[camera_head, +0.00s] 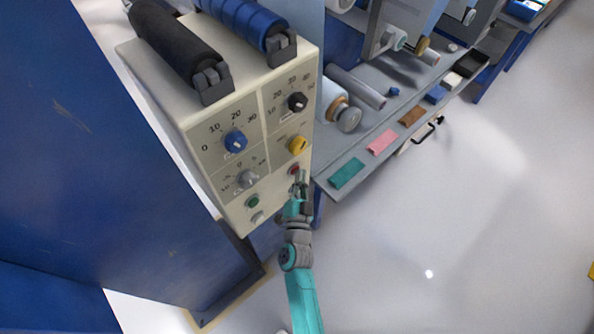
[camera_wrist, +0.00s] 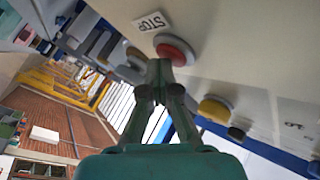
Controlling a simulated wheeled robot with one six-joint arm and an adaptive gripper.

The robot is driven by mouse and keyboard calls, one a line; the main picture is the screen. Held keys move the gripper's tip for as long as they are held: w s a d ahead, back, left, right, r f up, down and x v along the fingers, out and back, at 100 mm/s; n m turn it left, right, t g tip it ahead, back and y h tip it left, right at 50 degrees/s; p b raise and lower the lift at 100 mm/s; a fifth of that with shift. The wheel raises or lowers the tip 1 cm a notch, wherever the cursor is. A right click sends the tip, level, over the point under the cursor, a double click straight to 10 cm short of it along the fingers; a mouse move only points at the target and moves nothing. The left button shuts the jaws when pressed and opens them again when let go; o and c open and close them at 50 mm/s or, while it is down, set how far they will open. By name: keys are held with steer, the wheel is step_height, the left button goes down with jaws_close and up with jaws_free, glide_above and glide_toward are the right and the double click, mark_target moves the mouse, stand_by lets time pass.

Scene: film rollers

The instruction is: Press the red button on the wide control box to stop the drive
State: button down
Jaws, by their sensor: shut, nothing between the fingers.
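The wide control box (camera_head: 218,172) is cream coloured, with several knobs and buttons on its front face. The red button (camera_head: 294,169) is low on the right side of that face, below a yellow knob (camera_head: 298,145). In the wrist view the red button (camera_wrist: 176,48) is round and domed, beside a STOP label (camera_wrist: 152,21). My gripper (camera_head: 301,177) is shut and empty, its tips close to the red button. In the wrist view the fingertips (camera_wrist: 159,66) overlap the button's lower left edge. I cannot tell whether they touch it.
A green button (camera_head: 252,201) and a grey knob (camera_head: 247,179) are left of my gripper. A black roller (camera_head: 178,48) and a blue roller (camera_head: 244,20) lie on top of the box. A grey shelf (camera_head: 330,187) with coloured pieces stands right. The floor at right is clear.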

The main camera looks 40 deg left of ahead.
steer(key=shift+d, duration=0.9)
steer(key=shift+s+d, duration=0.15)
steer(key=shift+d, duration=1.1)
steer(key=shift+s+d, duration=0.1)
steer(key=shift+d, duration=1.15)
